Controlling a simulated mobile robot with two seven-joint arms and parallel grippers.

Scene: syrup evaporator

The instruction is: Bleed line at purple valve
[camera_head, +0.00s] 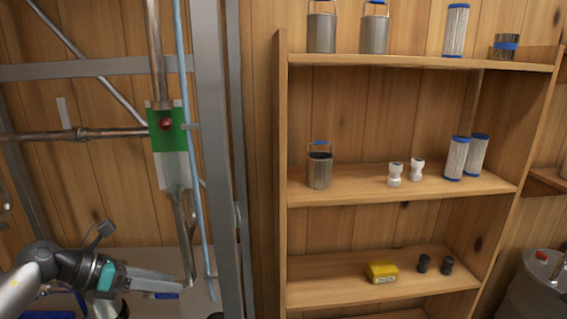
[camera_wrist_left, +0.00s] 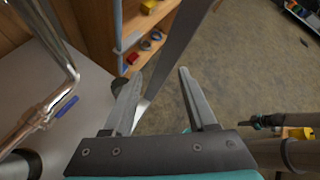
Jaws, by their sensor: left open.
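My left gripper (camera_head: 150,283) is low at the left in the head view, pointing right, beside the bottom of a metal pipe. In the left wrist view my left gripper (camera_wrist_left: 159,74) is open with nothing between its fingers. A small blue valve handle (camera_head: 166,296) shows just under the fingertips in the head view. In the wrist view a blue handle (camera_wrist_left: 66,106) sits on a copper pipe fitting, left of the fingers and apart from them. I see no handle that is clearly purple. My right gripper is not in view.
A metal post (camera_head: 212,150) and a thin light-blue pipe (camera_head: 190,150) stand right of the gripper. A green and white plate (camera_head: 168,145) with a red knob (camera_head: 166,124) is above. Wooden shelves (camera_head: 400,190) hold pails and filters. Open floor (camera_wrist_left: 240,60) shows beyond the fingers.

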